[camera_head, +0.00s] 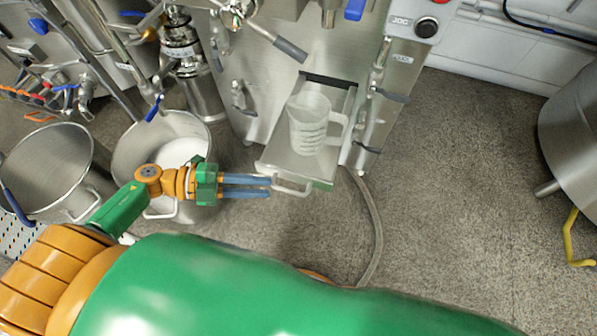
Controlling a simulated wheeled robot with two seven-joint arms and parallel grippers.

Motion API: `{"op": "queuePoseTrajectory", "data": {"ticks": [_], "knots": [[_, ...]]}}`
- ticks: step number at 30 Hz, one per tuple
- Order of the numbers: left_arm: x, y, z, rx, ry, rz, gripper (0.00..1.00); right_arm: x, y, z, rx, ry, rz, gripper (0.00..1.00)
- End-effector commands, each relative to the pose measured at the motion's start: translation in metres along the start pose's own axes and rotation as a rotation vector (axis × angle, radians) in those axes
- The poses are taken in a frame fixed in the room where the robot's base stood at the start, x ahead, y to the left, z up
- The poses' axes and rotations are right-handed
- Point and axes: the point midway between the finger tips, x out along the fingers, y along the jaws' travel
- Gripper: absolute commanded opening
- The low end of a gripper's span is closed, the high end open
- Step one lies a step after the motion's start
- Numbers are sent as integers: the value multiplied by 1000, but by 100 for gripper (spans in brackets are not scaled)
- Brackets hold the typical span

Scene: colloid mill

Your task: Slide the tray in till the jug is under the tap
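The tray (277,158) is a flat metal drawer sticking out toward me from a slot low in the mill's steel front. A clear measuring jug (308,125) stands upright on it, its handle to the right. A pale bar handle (292,190) is on the tray's front edge. The tap (328,14) is a metal spout at the top of the view; the jug stands out in front of the mill. My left gripper (270,187) has its fingers a little apart, tips at the handle's left end; contact cannot be told. My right gripper is out of view.
A steel pot (120,160) with white content stands left of the tray, behind my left arm, with another pot (48,160) beside it. A hose (376,225) lies on the floor right of the tray. The floor farther right is clear up to a steel vessel (575,130).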

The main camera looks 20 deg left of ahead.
Motion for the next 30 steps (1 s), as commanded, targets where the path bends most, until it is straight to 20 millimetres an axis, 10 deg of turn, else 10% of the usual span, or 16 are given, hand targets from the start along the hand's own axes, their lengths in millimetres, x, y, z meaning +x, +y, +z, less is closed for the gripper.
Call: {"op": "queuePoseTrajectory", "data": {"ticks": [10, 17, 21, 30], "knots": [[59, 0, 0, 1, 1, -2, 25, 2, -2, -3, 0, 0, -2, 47], [61, 0, 0, 1, 1, -1, 25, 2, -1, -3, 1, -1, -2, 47], [61, 0, 0, 0, 0, 0, 0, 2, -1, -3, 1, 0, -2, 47], [61, 0, 0, -1, 0, 0, 0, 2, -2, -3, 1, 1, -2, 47]]}}
